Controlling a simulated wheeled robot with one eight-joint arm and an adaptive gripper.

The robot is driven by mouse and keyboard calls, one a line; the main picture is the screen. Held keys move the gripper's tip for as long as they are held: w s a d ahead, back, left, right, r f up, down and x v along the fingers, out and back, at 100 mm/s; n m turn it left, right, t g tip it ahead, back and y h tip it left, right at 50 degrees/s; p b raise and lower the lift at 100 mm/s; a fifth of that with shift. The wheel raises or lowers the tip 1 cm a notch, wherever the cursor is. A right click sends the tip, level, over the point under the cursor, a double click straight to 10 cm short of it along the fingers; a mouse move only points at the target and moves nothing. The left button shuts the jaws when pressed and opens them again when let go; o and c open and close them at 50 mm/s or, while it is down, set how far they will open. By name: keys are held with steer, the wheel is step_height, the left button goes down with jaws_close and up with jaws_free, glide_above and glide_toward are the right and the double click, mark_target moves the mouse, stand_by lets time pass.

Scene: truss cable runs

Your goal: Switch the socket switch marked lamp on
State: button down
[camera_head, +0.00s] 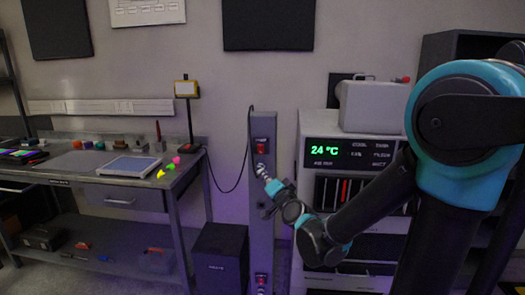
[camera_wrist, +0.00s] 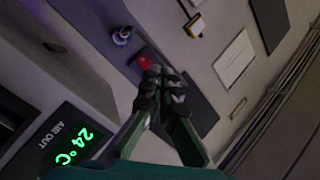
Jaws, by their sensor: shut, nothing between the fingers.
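A grey post (camera_head: 261,205) stands mid-picture with a red switch (camera_head: 262,147) on a dark plate near its top. The red switch also shows in the wrist view (camera_wrist: 143,62), just left of my fingertips, with a round metal fitting (camera_wrist: 122,36) beside it. A second red switch (camera_head: 261,279) sits low on the post. No marking on either is legible. My gripper (camera_head: 264,176) is shut and empty in front of the post, just below the upper switch. In the wrist view its fingertips (camera_wrist: 164,72) partly cover the switch plate; I cannot tell whether they touch it.
A yellow-headed lamp (camera_head: 187,89) stands on the workbench (camera_head: 190,165) at left, and a black cable (camera_head: 213,178) hangs between bench and post. A black box (camera_head: 220,258) stands left of the post. An instrument cabinet with a green display (camera_head: 327,150) stands close on the right.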

mark_target(263, 145)
steer(key=a+m+t+h, duration=0.1)
steer(key=m+h, duration=0.2)
steer(key=m, duration=0.1)
steer(key=w+m+t+h, duration=0.1)
steer(key=m+h, duration=0.2)
steer(key=m, duration=0.2)
steer(key=w+a+m+t+h, duration=0.1)
steer(key=m+t+h, duration=0.1)
steer(key=m, duration=0.2)
steer(key=shift+a+r+h, duration=0.35)
steer(key=shift+h, duration=0.05)
steer(key=x, duration=1.4)
